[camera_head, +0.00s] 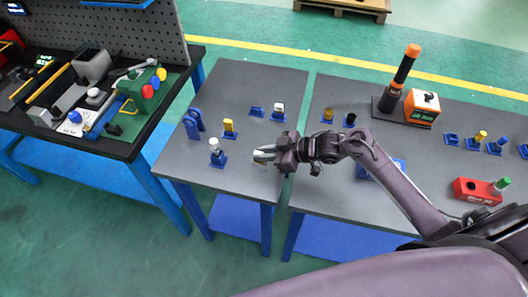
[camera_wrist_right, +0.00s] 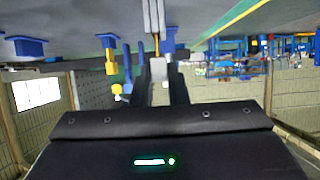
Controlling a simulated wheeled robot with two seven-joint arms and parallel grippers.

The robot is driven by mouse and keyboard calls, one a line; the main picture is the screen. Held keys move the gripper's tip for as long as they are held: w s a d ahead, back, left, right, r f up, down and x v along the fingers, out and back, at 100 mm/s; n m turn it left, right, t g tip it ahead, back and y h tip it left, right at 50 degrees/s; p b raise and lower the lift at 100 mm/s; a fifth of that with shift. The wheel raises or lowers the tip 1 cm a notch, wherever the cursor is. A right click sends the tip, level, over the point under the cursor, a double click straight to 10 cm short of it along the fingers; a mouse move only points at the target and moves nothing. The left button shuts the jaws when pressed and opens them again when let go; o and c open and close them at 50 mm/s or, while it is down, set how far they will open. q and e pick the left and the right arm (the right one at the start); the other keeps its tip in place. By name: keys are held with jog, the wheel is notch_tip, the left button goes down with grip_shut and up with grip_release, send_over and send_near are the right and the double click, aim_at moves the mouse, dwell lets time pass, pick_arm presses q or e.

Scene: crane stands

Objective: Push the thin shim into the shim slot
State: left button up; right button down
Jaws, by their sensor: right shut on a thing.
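My right gripper (camera_head: 277,153) is low over the right side of the left grey table. In the right wrist view its dark fingers (camera_wrist_right: 158,88) are shut on a small light grey block (camera_wrist_right: 158,70). A thin yellowish strip (camera_wrist_right: 156,44) runs on from this block; together they look like the thin shim. The strip points at a pair of narrow grey bars (camera_wrist_right: 153,14) with a dark line between them, which look like the shim slot. I cannot tell whether the strip's end is inside. In the head view light grey parts (camera_head: 262,153) show at the gripper's tip. My left gripper is not in view.
Blue stands with small parts, such as a yellow one (camera_head: 229,126) and a white one (camera_head: 215,146), are left of the gripper. A blue bracket (camera_head: 193,122) is farther left. A gap separates this table (camera_head: 235,90) from the right table (camera_head: 335,92).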

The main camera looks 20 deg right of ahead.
jog(key=shift+f+b, duration=0.45)
jog(key=shift+f, duration=0.35)
jog(key=c, duration=1.3)
grip_release()
jog(key=shift+c, duration=0.2)
jog(key=shift+s+d+r+p, duration=0.25)
jog(key=shift+d+r+p, duration=0.2)
jog(key=shift+p, duration=0.15)
jog(key=shift+p+v, duration=1.25)
jog(key=shift+v, duration=0.6)
jog(key=shift+s+d+f, duration=0.1)
